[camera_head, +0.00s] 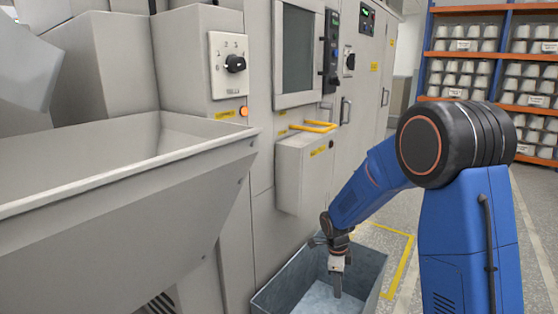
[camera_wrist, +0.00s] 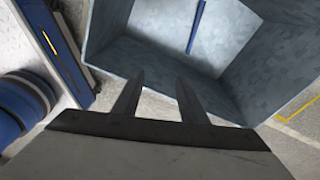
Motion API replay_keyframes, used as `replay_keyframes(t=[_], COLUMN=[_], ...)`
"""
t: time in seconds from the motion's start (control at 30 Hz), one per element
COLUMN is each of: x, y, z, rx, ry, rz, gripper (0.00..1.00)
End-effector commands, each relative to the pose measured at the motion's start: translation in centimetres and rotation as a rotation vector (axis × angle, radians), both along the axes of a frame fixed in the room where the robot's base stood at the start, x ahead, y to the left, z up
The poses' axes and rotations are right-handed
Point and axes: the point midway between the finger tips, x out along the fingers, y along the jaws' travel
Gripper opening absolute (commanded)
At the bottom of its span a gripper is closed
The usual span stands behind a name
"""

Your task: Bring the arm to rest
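My arm reaches down from the right in the head view. My gripper (camera_head: 337,283) points down at the opening of a grey-blue bin (camera_head: 375,272) on the floor. In the wrist view the two fingers of my gripper (camera_wrist: 158,88) stand apart with nothing between them. The bin (camera_wrist: 125,45) fills the upper part of that view, beyond the fingertips. A narrow blue strip (camera_wrist: 196,27) shows inside it; I cannot tell what it is. The bin floor looks otherwise empty where visible.
A grey machine with a sloped hopper (camera_head: 130,170) stands left, with a control cabinet (camera_head: 305,165) and yellow handle (camera_head: 313,127) behind the bin. A rack (camera_head: 465,53) of white bobbins stands at the far right. Yellow floor marking (camera_head: 400,262) runs beside the bin.

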Motion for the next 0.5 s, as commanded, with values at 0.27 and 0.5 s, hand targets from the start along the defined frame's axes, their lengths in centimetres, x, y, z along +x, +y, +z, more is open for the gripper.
replay_keyframes(t=[0.27, 0.5], x=[-1.0, -2.6], y=[-0.6, -1.5], z=[2.4, 5.6], rx=[0.010, 0.021], ry=[-0.013, -0.030], rz=[0.085, 0.209], gripper=[0.39, 0.39])
